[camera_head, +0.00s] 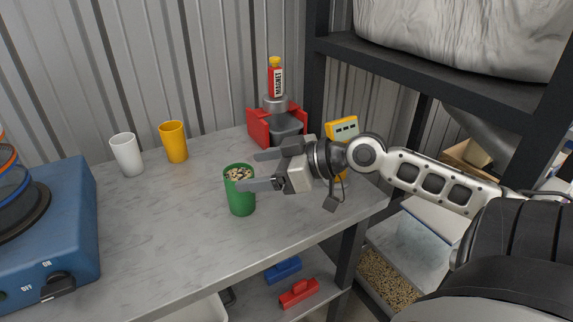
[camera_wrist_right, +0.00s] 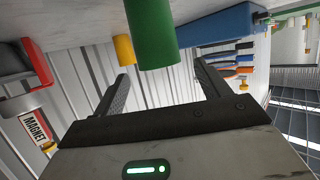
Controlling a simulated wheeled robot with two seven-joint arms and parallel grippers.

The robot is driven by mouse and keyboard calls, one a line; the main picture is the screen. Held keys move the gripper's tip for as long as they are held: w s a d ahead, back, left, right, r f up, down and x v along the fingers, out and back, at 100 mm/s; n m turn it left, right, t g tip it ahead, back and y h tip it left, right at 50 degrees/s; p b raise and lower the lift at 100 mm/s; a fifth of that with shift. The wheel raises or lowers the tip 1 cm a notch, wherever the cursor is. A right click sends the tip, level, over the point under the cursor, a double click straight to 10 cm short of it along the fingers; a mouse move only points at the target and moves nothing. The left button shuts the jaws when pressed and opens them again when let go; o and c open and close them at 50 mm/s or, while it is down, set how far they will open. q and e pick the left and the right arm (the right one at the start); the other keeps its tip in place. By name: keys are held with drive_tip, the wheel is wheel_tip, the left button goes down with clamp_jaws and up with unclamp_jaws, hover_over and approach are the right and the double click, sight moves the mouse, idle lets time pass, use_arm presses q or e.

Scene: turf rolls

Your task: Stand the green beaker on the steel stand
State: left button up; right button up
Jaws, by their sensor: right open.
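The green beaker (camera_head: 241,201) stands upright on the grey worktop, filled with speckled brown and white bits. It also shows in the wrist view (camera_wrist_right: 152,32), which sees the bench upside down. My right gripper (camera_head: 251,170) is open and empty, its fingers pointing left at the beaker's rim height. In the wrist view the beaker lies between the finger lines near the tips; I cannot tell whether they touch. A grey steel round piece (camera_head: 275,104), perhaps the steel stand, sits behind with a red MAGNET tube (camera_head: 276,78) above it. My left gripper is not in view.
A red-and-grey vise (camera_head: 258,128) stands at the back right, by a yellow meter (camera_head: 342,129). A white cup (camera_head: 127,155) and a yellow cup (camera_head: 174,142) stand at the back left. A blue hotplate (camera_head: 70,225) fills the left. The worktop's middle is clear.

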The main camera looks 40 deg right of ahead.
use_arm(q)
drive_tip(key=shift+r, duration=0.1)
use_arm(e)
drive_tip(key=shift+v, duration=2.85)
